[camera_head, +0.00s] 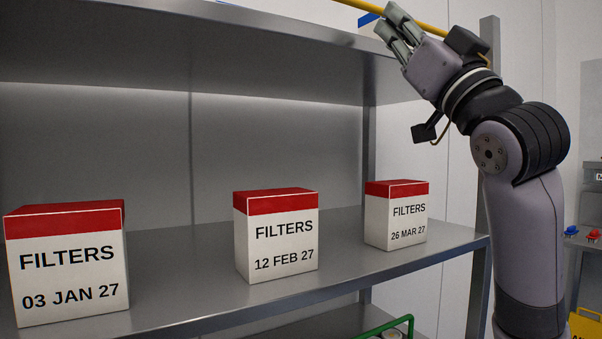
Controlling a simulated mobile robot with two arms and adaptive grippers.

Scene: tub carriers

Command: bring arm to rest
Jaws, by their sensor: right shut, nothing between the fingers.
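My right gripper (396,28) is raised at the upper right, its fingers pointing up and to the left. It is shut with nothing in it. The fingers are in front of the upper shelf's right end in the picture; I cannot tell whether they touch it. My right arm rises along the right side of the view and bends at the wrist. My left gripper is not in view.
Three red-topped white filter boxes, dated 03 JAN 27 (70,265), 12 FEB 27 (277,240) and 26 MAR 27 (397,218), stand on a grey metal shelf (350,265). An upper shelf (200,60) hangs above. A green rail (395,325) shows below. A yellow object (585,325) is lower right.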

